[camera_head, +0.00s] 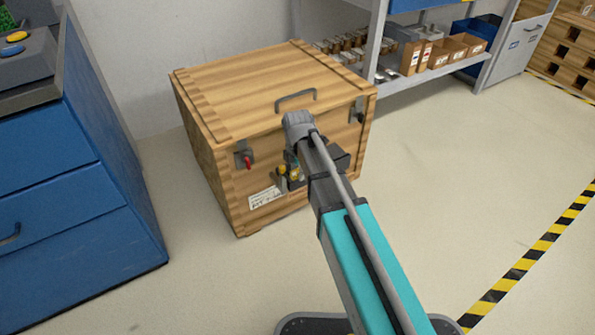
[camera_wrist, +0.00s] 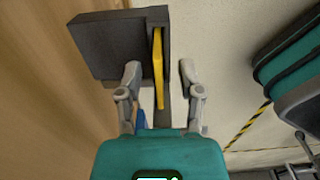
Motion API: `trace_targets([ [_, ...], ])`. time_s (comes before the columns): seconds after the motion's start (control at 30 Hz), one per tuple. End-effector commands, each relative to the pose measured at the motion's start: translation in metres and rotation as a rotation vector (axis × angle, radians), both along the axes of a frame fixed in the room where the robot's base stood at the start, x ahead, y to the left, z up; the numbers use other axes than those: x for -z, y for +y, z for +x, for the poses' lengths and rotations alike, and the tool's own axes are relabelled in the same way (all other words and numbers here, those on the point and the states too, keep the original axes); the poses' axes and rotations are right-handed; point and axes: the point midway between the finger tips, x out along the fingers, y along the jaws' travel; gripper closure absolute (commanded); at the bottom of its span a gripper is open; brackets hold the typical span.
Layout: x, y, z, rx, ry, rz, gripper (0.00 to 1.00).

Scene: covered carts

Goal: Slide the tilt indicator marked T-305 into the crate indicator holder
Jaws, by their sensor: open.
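In the wrist view a dark grey holder (camera_wrist: 108,47) is fixed to the wooden crate (camera_head: 230,105). A thin yellow plate, seemingly the tilt indicator (camera_wrist: 158,72), stands edge-on with its far end in the holder's slot. Its near end sticks out toward me; its marking cannot be read. My gripper (camera_wrist: 159,72) is open, with one finger on each side of the plate and gaps between. In the head view my arm reaches to the crate's front and hides most of the holder and gripper.
A blue cabinet (camera_head: 60,200) stands left of the crate. A shelf (camera_head: 440,70) with small boxes is behind at right. A black-and-yellow floor stripe (camera_head: 530,255) runs at right. The floor (camera_head: 450,160) between is clear.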

Motion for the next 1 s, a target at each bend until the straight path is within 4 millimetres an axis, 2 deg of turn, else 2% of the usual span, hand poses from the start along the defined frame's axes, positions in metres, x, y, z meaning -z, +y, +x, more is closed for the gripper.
trace_targets([
  [0.3,-0.03,0.0,0.0,0.0,0.0,0.0,0.51],
  [0.4,-0.033,0.0,0.0,0.0,0.0,0.0,0.51],
  [0.7,-0.062,0.0,0.0,0.0,0.0,0.0,0.51],
  [1.0,-0.082,0.0,0.0,0.0,0.0,0.0,0.51],
])
